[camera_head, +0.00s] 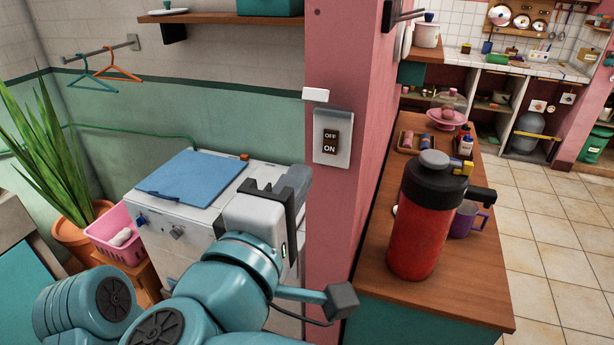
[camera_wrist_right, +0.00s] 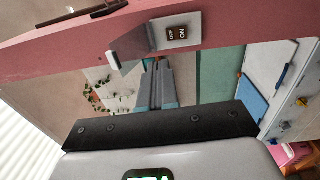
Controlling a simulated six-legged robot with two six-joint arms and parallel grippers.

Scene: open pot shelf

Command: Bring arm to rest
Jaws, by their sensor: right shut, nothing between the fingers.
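My right arm (camera_head: 215,290) rises from the bottom of the head view, teal with a white wrist. My right gripper (camera_head: 297,188) is in front of the pink pillar (camera_head: 345,60), below and left of the wall switch (camera_head: 331,138). In the right wrist view the two grey fingers of the gripper (camera_wrist_right: 158,72) are together, with nothing between them. The wall switch, marked OFF and ON, also shows in this view (camera_wrist_right: 180,33), above and right of the fingertips. My left gripper is not in view.
A red flask (camera_head: 420,220) and a purple mug (camera_head: 467,219) stand on the wooden counter (camera_head: 450,300) at the right. A white appliance (camera_head: 190,225) with a blue board (camera_head: 190,177) stands behind my arm. A pink basket (camera_head: 115,235) and potted plant (camera_head: 75,185) are at the left.

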